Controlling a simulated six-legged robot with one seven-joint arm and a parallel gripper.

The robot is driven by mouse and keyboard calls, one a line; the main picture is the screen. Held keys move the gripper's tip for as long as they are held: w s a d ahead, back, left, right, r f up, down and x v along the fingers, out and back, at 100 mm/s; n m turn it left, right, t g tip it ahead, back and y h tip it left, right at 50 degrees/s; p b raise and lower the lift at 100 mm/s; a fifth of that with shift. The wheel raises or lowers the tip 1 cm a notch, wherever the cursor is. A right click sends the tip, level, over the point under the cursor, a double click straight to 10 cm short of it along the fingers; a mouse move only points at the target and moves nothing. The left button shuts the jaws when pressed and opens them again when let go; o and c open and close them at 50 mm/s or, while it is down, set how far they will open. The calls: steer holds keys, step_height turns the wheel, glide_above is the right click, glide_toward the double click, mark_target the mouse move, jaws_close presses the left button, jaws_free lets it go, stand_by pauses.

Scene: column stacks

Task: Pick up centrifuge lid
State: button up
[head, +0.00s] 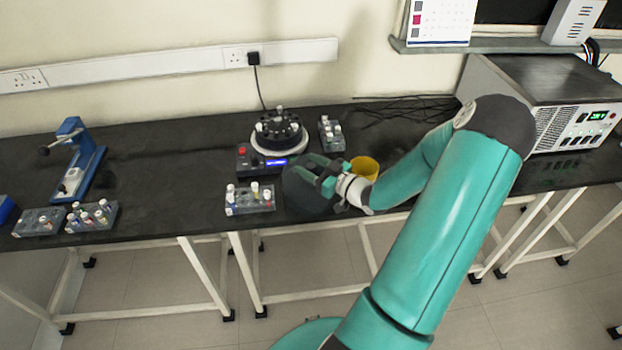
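The centrifuge (262,163) stands on the black bench near the middle of the head view. Its rotor (279,131) is uncovered and holds several white-capped tubes. A dark, rounded piece that looks like the centrifuge lid (298,193) is in front and to the right of it, near the bench's front edge. My gripper (322,178) is over the lid's right part and overlaps it. I cannot tell whether the fingers are closed on the lid or whether it rests on the bench. My gripper hides part of the lid.
A tube rack (250,201) stands left of the lid, and another (331,134) is right of the centrifuge. A yellow cup (365,166) is close behind my wrist. A blue device (77,168) and two racks are at the left. The bench between is clear.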

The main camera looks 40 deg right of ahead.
steer(key=shift+s, duration=0.15)
steer(key=c, duration=0.4)
jaws_close()
